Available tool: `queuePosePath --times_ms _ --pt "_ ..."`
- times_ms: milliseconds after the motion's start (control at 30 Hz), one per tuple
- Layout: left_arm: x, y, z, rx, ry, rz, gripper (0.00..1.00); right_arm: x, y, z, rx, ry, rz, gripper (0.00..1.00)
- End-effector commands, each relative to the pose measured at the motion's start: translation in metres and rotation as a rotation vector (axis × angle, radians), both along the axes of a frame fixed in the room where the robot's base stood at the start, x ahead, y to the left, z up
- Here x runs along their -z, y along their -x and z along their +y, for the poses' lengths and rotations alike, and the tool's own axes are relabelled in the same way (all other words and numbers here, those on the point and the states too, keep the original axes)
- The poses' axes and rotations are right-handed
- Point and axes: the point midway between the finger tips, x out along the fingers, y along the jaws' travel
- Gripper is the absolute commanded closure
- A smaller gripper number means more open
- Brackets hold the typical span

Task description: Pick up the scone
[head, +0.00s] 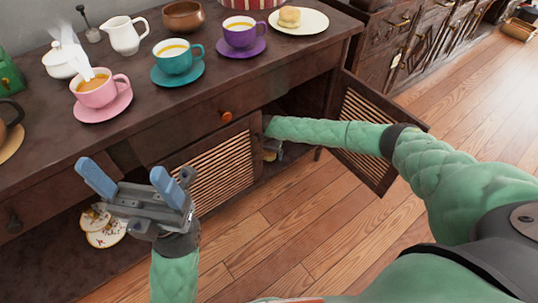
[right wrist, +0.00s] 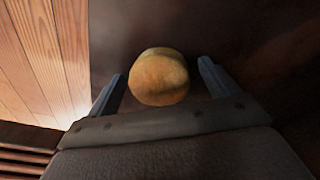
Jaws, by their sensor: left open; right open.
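A round golden-brown scone (right wrist: 160,77) lies on a dark surface in the right wrist view, just ahead of my right gripper (right wrist: 162,68). The right gripper is open, its blue fingers on either side of the scone with gaps showing. In the head view my right arm reaches into the open cabinet below the tabletop, and its fingers and this scone are hidden there. Another split scone or bun (head: 289,17) sits on a white plate (head: 313,21) on top of the cabinet. My left gripper (head: 124,172) is open and empty in front of the cabinet.
On top are a pink cup (head: 95,92), teal cup (head: 174,62), purple cup (head: 240,38) and white jug (head: 124,37). Patterned plates (head: 106,235) lie on the low shelf. The wooden floor is clear at right.

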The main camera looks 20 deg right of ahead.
Motion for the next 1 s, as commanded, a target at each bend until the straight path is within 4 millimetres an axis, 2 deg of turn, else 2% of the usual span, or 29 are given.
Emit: queuePosePath --times_ms 67,300,333,667,767,900,1000 --pt "0.000 0.000 0.000 0.000 0.000 0.000 0.19 0.000 0.000 0.000 0.000 0.000 0.000 0.14" --pt "0.000 0.000 0.000 0.000 0.000 -0.001 0.19 0.000 0.000 0.000 0.000 0.000 0.000 0.59" --pt "0.000 0.000 0.000 0.000 0.000 -0.001 0.19 0.000 0.000 0.000 0.000 0.000 0.000 0.63" --pt "-0.002 0.000 0.000 0.000 0.000 -0.001 0.19 -0.006 0.000 0.000 0.000 -0.001 0.000 0.64" --pt "-0.007 0.000 0.000 -0.007 -0.003 -0.005 0.19 -0.017 0.000 0.001 0.001 -0.003 -0.001 0.64" --pt "-0.015 0.001 0.002 -0.026 -0.011 -0.006 0.19 -0.044 0.001 0.001 0.000 -0.003 -0.001 0.64" --pt "-0.015 0.002 0.005 -0.044 -0.020 0.001 0.19 -0.055 -0.001 -0.022 0.003 0.001 0.000 0.64"
